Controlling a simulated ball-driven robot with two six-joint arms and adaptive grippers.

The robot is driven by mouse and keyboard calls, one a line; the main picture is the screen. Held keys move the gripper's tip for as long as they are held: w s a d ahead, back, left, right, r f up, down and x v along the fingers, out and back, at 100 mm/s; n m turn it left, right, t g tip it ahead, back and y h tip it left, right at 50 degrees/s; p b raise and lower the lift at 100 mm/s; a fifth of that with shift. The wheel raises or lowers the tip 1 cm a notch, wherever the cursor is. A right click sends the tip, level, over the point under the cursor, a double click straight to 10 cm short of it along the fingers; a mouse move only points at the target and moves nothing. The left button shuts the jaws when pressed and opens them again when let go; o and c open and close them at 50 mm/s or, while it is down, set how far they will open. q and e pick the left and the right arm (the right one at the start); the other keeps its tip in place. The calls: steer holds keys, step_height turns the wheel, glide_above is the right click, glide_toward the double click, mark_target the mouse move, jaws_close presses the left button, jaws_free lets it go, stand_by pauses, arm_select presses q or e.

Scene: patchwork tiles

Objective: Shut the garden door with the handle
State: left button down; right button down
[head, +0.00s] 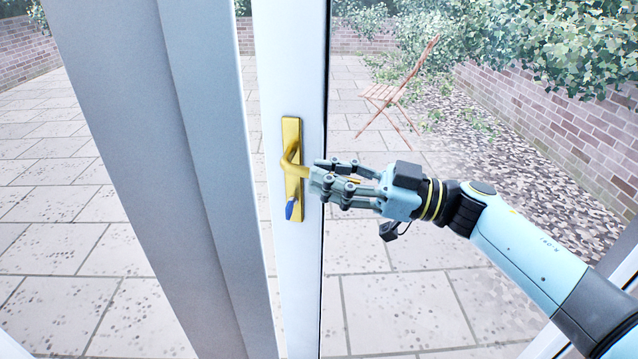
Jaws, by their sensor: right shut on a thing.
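The garden door (292,60) shows as a white upright edge piece with glass to its right, in the middle of the head view. A strip of paving shows between this edge and the grey frame post (180,180), so the door stands ajar. A brass handle (291,157) on a tall brass plate is mounted on the door, with a small blue item at the plate's lower end. My right gripper (322,177) comes from the right and is shut on the lever of the handle. Its fingers hide part of the lever. My left gripper is not in view.
Outside lies a paved patio (70,240) with a brick wall (560,120) and ivy at the right. A folding wooden chair (395,92) stands on the patio beyond the glass, well away from the door. A white frame edge shows at the lower right.

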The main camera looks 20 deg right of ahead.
steer(key=f+t+y+b, duration=0.1)
steer(key=b, duration=0.2)
steer(key=f+t+y+b, duration=0.1)
steer(key=y+b, duration=0.1)
steer(key=b, duration=0.2)
steer(key=a+f+y+b, duration=0.1)
steer(key=b, duration=0.3)
steer(key=shift+w+f+t+y, duration=0.3)
steer(key=shift+f+t+y, duration=0.05)
steer(key=shift+t+y, duration=0.05)
steer(key=shift+a+y+b, duration=0.15)
steer(key=shift+y+b, duration=0.45)
steer(key=shift+b, duration=0.2)
steer(key=shift+r, duration=0.1)
